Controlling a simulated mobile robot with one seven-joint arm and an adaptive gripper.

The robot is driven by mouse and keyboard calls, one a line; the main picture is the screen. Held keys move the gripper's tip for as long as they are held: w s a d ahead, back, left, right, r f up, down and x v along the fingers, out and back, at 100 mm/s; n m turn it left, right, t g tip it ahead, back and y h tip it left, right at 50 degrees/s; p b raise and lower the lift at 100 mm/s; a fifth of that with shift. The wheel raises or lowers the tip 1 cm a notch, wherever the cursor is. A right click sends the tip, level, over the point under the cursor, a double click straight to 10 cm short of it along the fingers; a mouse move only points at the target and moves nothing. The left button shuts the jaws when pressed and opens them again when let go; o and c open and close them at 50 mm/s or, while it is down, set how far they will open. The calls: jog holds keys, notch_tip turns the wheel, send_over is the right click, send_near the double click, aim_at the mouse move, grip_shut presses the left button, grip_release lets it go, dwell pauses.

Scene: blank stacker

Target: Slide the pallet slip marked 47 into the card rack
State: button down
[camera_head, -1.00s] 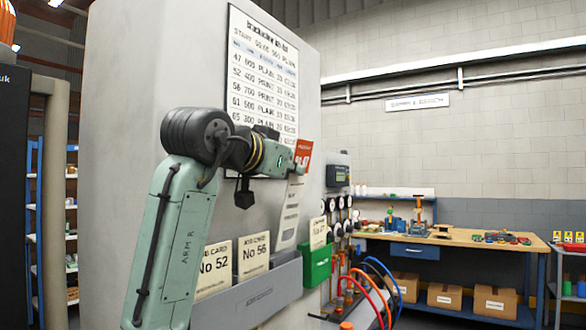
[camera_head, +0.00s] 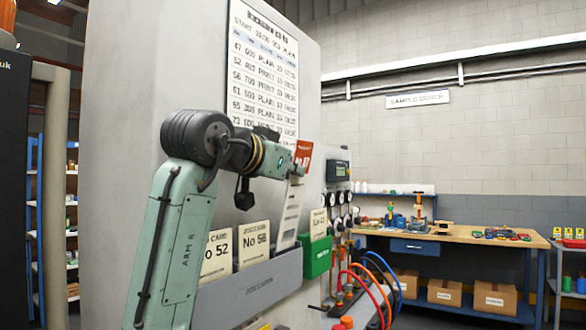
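My gripper (camera_head: 296,172) is in front of the pale cabinet, at the top of a long white slip with grey printed bars (camera_head: 290,215). It appears shut on this slip, which hangs slightly tilted; its fingertips are small and partly hidden. A red tag with white marks (camera_head: 303,152) shows at the gripper's end; I cannot tell whether it is part of the slip or read its number. The grey card rack (camera_head: 247,292) is below. The slip's lower end meets its top edge, right of the No 56 card (camera_head: 254,243); I cannot tell how far inside it is.
A No 52 card (camera_head: 217,255) stands at the rack's left. A green holder (camera_head: 317,262) with a cream card (camera_head: 319,225) is close to the right. Coloured hoses (camera_head: 372,285) and gauges stand beyond it. A workbench (camera_head: 460,237) is at the back right.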

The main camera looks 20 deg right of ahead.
jog(key=shift+f+b, duration=1.2)
jog(key=shift+f, duration=0.6)
jog(key=c, duration=1.7)
grip_release()
jog(key=shift+a, duration=0.1)
send_near(292, 187)
jog(key=v, duration=0.2)
jog(key=shift+s+a, duration=0.1)
jog(key=shift+s, duration=0.3)
